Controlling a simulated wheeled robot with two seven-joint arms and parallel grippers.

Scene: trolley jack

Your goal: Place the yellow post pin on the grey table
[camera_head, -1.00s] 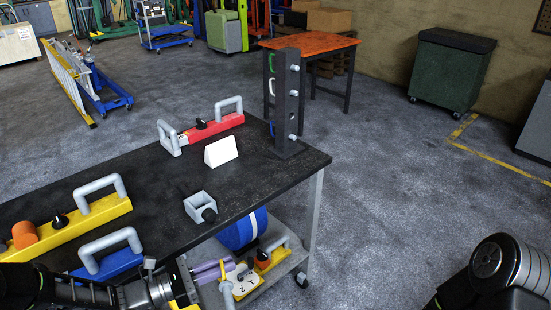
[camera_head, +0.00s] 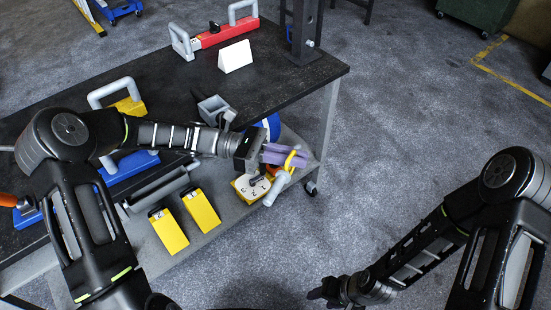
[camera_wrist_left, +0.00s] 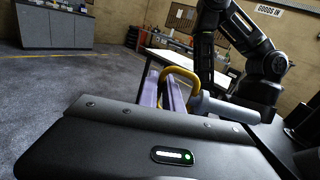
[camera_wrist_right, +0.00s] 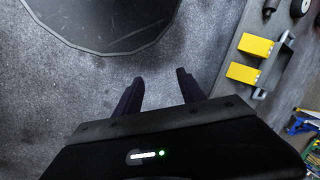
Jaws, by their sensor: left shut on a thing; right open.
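The yellow post pin has a yellow loop handle (camera_head: 292,160) and a grey shank (camera_head: 275,191). My left gripper (camera_head: 286,154), with purple fingers, is shut on it in front of the dark-topped table's right end. In the left wrist view, the yellow handle (camera_wrist_left: 181,74) shows by the fingers, with the grey shank (camera_wrist_left: 221,109) pointing right. The fingers partly hide the pin. My right gripper (camera_head: 318,294) is open and empty over the floor, low in the head view; its fingers show apart in the right wrist view (camera_wrist_right: 158,88). I cannot tell which table is the grey table.
The dark-topped table (camera_head: 110,95) carries a red handled bar (camera_head: 225,35), a white card (camera_head: 235,56), a grey holder (camera_head: 214,108) and a dark post (camera_head: 305,30). Yellow blocks (camera_head: 201,210) lie on its lower shelf.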

